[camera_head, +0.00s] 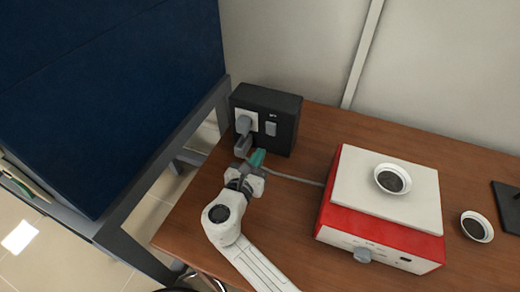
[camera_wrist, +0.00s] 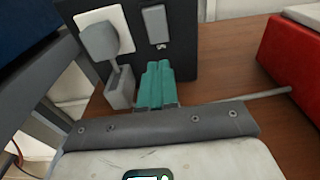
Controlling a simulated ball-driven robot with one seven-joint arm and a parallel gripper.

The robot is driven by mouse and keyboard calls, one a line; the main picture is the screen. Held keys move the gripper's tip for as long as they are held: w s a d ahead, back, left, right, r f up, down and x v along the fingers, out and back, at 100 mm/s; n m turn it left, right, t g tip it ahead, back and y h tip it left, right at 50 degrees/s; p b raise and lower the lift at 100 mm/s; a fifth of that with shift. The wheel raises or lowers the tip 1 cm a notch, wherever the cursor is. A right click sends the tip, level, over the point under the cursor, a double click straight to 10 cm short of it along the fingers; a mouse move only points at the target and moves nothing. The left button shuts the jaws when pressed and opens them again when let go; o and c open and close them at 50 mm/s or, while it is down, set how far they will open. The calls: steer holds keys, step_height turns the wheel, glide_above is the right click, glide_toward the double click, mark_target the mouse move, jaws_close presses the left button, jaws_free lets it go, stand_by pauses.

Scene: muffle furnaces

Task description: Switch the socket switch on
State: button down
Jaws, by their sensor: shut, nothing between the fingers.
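The black socket box (camera_head: 284,104) stands at the back left of the wooden table. On its front are a white socket plate with a grey plug (camera_head: 244,125) in it and a small grey switch (camera_head: 270,129) to the right. In the wrist view the switch (camera_wrist: 155,25) shows just above my fingertips, and the plug (camera_wrist: 101,42) is at its left. My gripper (camera_head: 258,157) has green fingers, shut and empty, in front of the box and below the switch. The fingers also show in the wrist view (camera_wrist: 157,84). I cannot tell whether they touch the box.
A grey cable (camera_head: 292,178) runs from the plug side to a red and white furnace (camera_head: 383,205) on the right. A dish (camera_head: 393,179) sits on top of it and another dish (camera_head: 476,227) stands beside it. A dark blue panel (camera_head: 105,80) is at the left.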

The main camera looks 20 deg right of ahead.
steer(key=v, duration=0.2)
steer(key=f+v, duration=0.1)
steer(key=v, duration=0.2)
steer(key=f+v, duration=0.1)
steer(key=v, duration=0.2)
steer(key=shift+r, duration=0.1)
